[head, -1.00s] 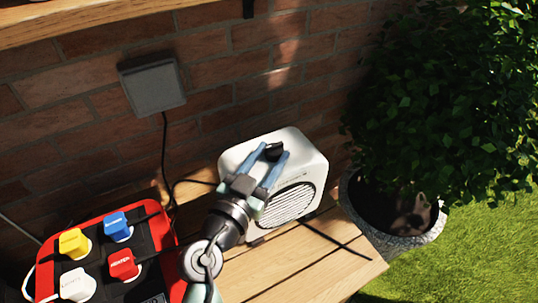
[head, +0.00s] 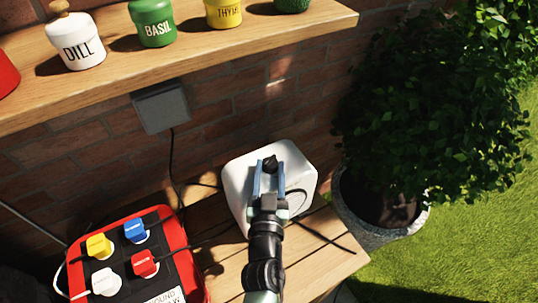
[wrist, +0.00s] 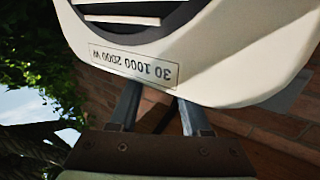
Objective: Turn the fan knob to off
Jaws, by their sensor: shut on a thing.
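The white fan heater (head: 236,183) stands on the slatted wooden table. Its black knob (head: 270,161) sticks up on its top face. My gripper (head: 269,172) reaches over the heater from the front, with its two blue-grey fingers on either side of the knob, shut on it. In the wrist view, the heater's casing (wrist: 225,55) fills the top, with an upside-down label reading 30 1000 2000 W (wrist: 133,66). There my fingers (wrist: 160,108) pass behind the casing's edge, so their tips and the knob are hidden.
A red-edged power box (head: 188,258) with coloured plugs stands on the left. A wooden shelf (head: 200,65) with herb jars hangs above, and a grey wall box (head: 162,108) is below it. Black cables cross the table (head: 235,270). A potted bush (head: 425,140) stands at right.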

